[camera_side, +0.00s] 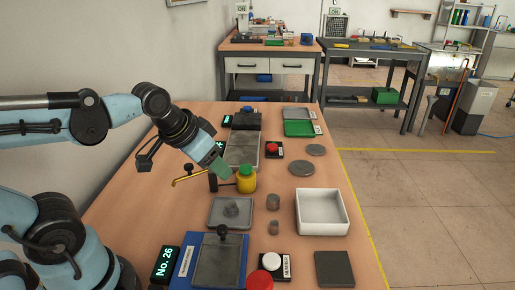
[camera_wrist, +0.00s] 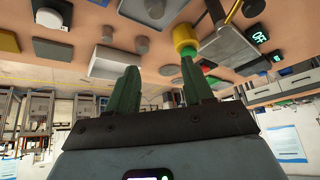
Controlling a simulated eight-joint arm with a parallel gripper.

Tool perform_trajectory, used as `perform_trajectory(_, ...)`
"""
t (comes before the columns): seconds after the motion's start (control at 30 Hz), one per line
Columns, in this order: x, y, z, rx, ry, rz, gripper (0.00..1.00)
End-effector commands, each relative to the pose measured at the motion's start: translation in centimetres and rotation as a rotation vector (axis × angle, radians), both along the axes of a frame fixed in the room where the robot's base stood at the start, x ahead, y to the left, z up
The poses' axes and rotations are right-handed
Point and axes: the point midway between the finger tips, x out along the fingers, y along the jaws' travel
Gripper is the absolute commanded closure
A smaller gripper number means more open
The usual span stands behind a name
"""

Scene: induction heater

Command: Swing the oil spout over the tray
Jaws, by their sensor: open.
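My gripper (camera_side: 219,167) points down and to the right beside the yellow oil pot (camera_side: 246,182). Its two green fingers stand apart with nothing visible between them in the wrist view (camera_wrist: 159,78). The yellow pot (camera_wrist: 185,37) appears beyond the right finger there; I cannot tell if they touch. The thin brass spout (camera_side: 187,181), with a black knob above it, reaches left from the pot's dark post, away from the trays. A shallow grey tray (camera_side: 215,218) with a round piece in it lies in front of the pot. A deeper white tray (camera_side: 322,228) stands to its right.
Two small grey cylinders (camera_side: 273,203) stand between the trays. A blue-based plate fixture (camera_side: 208,262), a red button (camera_side: 271,261) and a dark square block (camera_side: 334,268) are at the front. A red button box (camera_side: 273,149), grey discs (camera_side: 302,168) and a green tray (camera_side: 299,129) lie farther back.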

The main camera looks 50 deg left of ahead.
Motion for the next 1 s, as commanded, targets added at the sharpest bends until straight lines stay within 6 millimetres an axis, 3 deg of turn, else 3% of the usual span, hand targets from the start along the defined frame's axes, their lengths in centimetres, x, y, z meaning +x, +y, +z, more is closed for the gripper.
perform_trajectory(0.3, 0.8, 8.3, 4.6, 0.025, 0.364, 0.023, 0.49)
perform_trajectory(0.5, 0.4, 11.6, 6.2, -0.015, 0.510, 0.008, 0.49)
perform_trajectory(0.77, 0.2, 12.4, 5.8, -0.029, 0.549, -0.002, 0.49)
perform_trajectory(1.0, 0.2, 12.4, 2.6, -0.029, 0.547, 0.000, 0.49)
